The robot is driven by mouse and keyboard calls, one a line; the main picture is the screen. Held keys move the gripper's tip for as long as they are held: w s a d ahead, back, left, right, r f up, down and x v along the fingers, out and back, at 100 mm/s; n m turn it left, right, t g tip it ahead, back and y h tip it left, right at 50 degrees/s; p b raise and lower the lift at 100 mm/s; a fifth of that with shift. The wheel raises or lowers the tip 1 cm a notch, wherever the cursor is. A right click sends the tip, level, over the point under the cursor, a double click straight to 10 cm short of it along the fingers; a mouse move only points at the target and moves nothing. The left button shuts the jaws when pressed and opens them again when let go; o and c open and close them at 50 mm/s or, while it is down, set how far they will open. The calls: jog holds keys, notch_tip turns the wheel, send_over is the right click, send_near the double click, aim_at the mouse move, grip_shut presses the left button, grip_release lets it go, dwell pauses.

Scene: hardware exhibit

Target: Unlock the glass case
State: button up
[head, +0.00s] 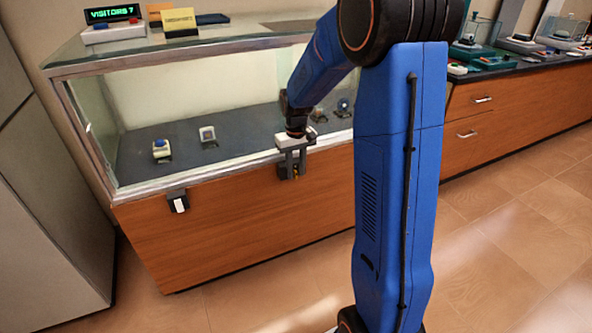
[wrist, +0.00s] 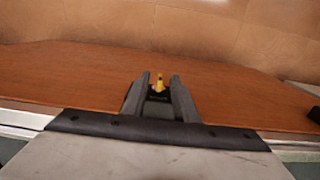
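The glass case (head: 230,88) has a metal-edged glass top and front on a wooden base (head: 235,225). A small dark lock-like block with a yellow piece (head: 297,173) is on the front, just below the glass edge. The yellow piece (wrist: 158,83) also shows in the wrist view, between the fingertips; I cannot tell if it is a key. My gripper (head: 291,165) points down at the case front, its fingers apart around the dark block. In the wrist view my gripper (wrist: 160,82) shows gaps beside the yellow piece. Contact with the block is unclear.
A dark fixture with a white face (head: 179,204) is on the case front at left. Several small exhibits stand inside the case. A green visitor display (head: 112,13) and a yellow sign (head: 180,21) stand on top. Wooden drawers (head: 480,115) are at right. The tiled floor (head: 510,215) is clear.

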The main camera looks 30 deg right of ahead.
grip_shut()
jog(key=shift+d+y, duration=0.1)
jog(key=shift+y, duration=0.2)
jog(key=d+f+y, duration=0.1)
jog(key=y, duration=0.4)
jog(key=f+y, duration=0.1)
jog(key=y, duration=0.5)
jog(key=d+f+y, duration=0.1)
jog(key=y, duration=0.5)
jog(key=shift+d+t, duration=0.3)
jog(key=shift+d, duration=0.05)
jog(key=shift+s+y, duration=0.1)
jog(key=shift+y, duration=0.2)
grip_release()
